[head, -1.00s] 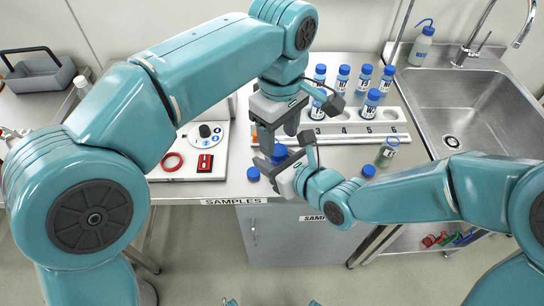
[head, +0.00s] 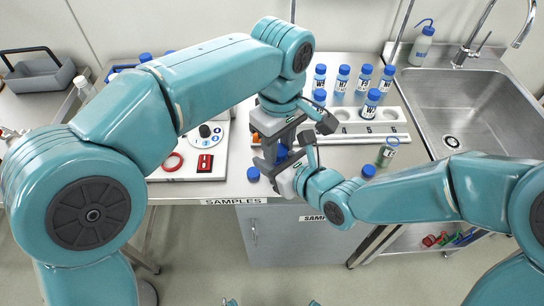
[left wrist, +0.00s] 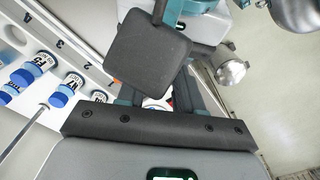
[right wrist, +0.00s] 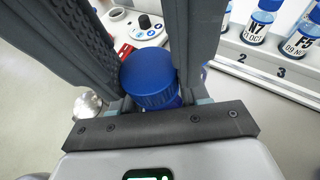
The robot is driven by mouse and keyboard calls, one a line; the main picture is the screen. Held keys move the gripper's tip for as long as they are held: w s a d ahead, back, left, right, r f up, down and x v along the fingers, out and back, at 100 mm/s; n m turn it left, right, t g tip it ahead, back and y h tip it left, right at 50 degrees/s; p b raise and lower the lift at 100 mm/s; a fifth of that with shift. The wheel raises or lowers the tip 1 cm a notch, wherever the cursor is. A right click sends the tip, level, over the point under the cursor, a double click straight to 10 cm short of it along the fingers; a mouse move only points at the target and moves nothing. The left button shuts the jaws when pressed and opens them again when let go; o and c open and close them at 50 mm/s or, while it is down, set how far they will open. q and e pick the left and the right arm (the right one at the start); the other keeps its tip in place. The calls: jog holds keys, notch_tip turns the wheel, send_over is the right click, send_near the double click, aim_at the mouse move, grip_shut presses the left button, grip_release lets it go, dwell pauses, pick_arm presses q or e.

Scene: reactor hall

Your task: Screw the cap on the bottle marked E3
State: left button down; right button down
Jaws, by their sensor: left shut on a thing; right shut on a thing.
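A blue cap (head: 282,152) sits in front of the rack, between the grippers. In the right wrist view the cap (right wrist: 150,75) shows from above, with a blue edge of what it sits on below. The bottle is almost wholly hidden. I cannot read E3 on any label.
A rack (head: 375,128) and several blue-capped bottles stand behind. Loose blue caps lie near the table edge, left (head: 253,174) and right (head: 368,171). A control panel (head: 190,160) is left, a sink (head: 470,105) right.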

pick_arm(q)
jog(key=shift+m, duration=1.2)
jog(key=c, duration=0.7)
grip_release()
jog(key=shift+c, duration=0.2)
jog(key=shift+r, duration=2.3)
jog(key=shift+c, duration=0.3)
